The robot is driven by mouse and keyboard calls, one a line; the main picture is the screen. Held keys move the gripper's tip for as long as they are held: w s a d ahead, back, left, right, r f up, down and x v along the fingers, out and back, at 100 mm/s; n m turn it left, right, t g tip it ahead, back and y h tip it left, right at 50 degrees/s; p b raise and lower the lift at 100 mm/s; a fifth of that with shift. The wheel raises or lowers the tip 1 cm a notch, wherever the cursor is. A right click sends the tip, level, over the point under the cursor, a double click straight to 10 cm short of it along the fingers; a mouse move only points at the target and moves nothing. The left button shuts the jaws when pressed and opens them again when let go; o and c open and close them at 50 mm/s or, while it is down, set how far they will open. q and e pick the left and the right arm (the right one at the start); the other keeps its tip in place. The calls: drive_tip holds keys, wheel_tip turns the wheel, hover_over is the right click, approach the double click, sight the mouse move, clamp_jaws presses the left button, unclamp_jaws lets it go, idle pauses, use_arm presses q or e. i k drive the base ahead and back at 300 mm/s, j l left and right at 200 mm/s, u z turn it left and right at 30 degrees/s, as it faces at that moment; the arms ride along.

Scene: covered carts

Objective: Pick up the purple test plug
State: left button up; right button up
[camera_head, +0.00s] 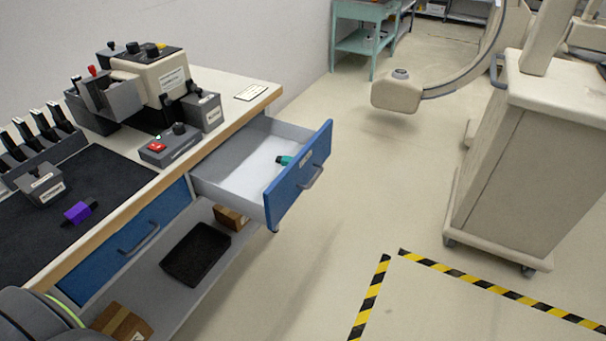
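A purple test plug (78,213) with black ends lies on the dark mat (110,190) on the workbench, at the left of the head view. Nothing touches it except the mat. A dark rounded part of my own body shows at the bottom left corner, below the plug. Neither gripper's fingers show in this view.
A blue-fronted drawer (300,178) stands open at the bench's right, with a green and black object (284,160) inside. A grey block (38,186), a red-button box (170,145) and a beige machine (150,82) stand around the mat.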

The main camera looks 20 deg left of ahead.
sight(74, 215)
drive_tip(key=u, duration=2.2)
drive_tip(key=i+l+u, duration=0.1)
drive_tip(key=l, duration=0.2)
drive_tip(key=i+l+u, duration=0.1)
drive_tip(key=l, duration=0.25)
drive_tip(key=i+l+u, duration=0.1)
drive_tip(key=l, duration=0.2)
drive_tip(key=i, duration=0.05)
